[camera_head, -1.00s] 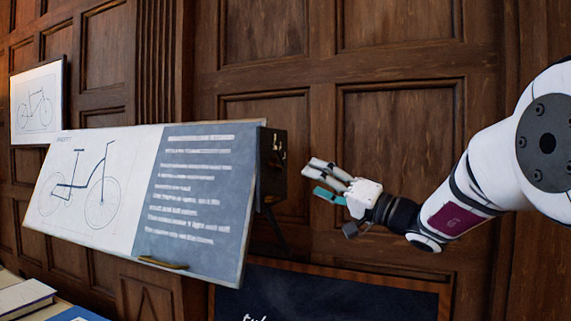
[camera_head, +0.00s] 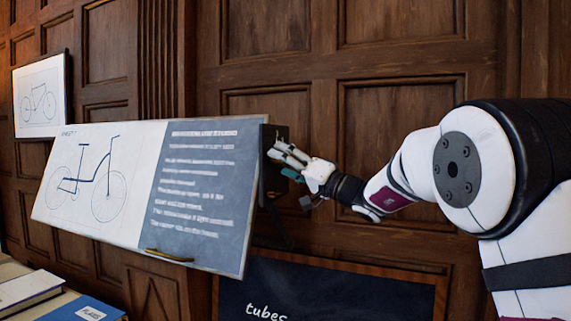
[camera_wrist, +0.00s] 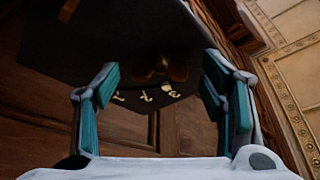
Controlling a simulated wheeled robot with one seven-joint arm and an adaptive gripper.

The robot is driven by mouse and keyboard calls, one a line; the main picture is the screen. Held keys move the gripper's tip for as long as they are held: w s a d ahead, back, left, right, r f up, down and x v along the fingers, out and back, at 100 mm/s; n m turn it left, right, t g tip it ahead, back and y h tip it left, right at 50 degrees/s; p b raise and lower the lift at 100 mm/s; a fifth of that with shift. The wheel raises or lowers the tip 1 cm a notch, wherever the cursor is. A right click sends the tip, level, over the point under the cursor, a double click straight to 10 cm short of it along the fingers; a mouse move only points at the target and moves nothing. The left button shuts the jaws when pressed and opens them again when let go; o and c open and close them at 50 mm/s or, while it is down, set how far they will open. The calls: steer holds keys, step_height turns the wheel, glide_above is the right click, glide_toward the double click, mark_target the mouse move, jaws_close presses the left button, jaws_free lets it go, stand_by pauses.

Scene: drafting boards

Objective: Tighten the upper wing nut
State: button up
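The drafting board (camera_head: 95,205) is tilted, with a dark side box (camera_head: 272,134) at its right end. My gripper (camera_head: 279,155) is at that box's outer face, its teal-padded fingers reaching toward it. In the wrist view my gripper (camera_wrist: 162,78) is open, fingers apart on either side of a dim brownish, brass-like piece (camera_wrist: 162,73), which looks like the wing nut. It is in deep shade, so its wing angle and any contact are unclear. Pale number-like marks (camera_wrist: 147,96) lie just below it. In the head view the gripper hides the nut.
A chalkboard (camera_head: 325,290) with writing stands below the arm. Books (camera_head: 28,289) lie at the lower left, and a framed bicycle drawing (camera_head: 40,95) hangs on the panelled wall. Another brass-coloured piece (camera_wrist: 68,10) shows at the wrist view's top left.

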steer(key=c, duration=1.1)
steer(key=shift+m, duration=0.4)
steer(key=shift+w+d+r+m+g+h+p, duration=0.2)
steer(key=shift+m+g+h, duration=0.8)
steer(key=shift+m, duration=2.65)
steer(key=shift+a+r+m+g+h+p, duration=0.15)
steer(key=shift+m+g+h+p, duration=0.3)
steer(key=shift+m+g, duration=2.15)
steer(key=shift+w+d+r+m+g+h+p, duration=0.2)
steer(key=shift+m+h, duration=0.65)
steer(key=shift+m, duration=3.9)
steer(key=shift+s+a+r, duration=0.1)
steer(key=shift+s, duration=0.05)
